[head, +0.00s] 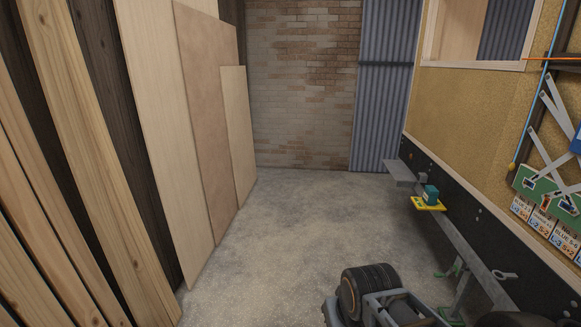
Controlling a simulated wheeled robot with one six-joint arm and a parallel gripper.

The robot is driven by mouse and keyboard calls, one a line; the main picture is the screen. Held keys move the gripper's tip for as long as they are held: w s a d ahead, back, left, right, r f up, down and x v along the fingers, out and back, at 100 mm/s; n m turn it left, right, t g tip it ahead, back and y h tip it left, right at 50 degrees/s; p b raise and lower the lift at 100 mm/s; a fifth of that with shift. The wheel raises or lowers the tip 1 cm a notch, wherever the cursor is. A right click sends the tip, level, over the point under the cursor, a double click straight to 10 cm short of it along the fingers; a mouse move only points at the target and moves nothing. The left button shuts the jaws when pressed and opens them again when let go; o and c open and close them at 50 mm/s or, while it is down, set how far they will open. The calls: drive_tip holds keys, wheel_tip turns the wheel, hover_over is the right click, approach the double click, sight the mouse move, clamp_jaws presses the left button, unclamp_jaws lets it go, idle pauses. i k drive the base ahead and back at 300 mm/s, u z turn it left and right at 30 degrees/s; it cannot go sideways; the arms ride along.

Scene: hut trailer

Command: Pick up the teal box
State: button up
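The teal box (431,194) is small in the head view, right of the middle. It appears to rest on a small yellow platform (427,205) beside the dark lower edge of the trailer wall. I see nothing touching its visible sides. My gripper is not in view, so its place relative to the box does not show.
A wheel (368,290) on a grey bracket stands at the bottom. A grey rail (455,240) runs along the trailer on the right. Sheets and boards (205,110) lean on the left. The concrete floor (285,225) between is clear back to the brick wall (305,90).

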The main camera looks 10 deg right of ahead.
sight(430, 194)
drive_tip(key=z, duration=0.1)
drive_tip(key=i, duration=2.3)
drive_tip(key=z, duration=1.2)
drive_tip(key=i, duration=2)
drive_tip(key=z, duration=1.15)
drive_tip(key=i, duration=0.35)
drive_tip(key=z, duration=0.1)
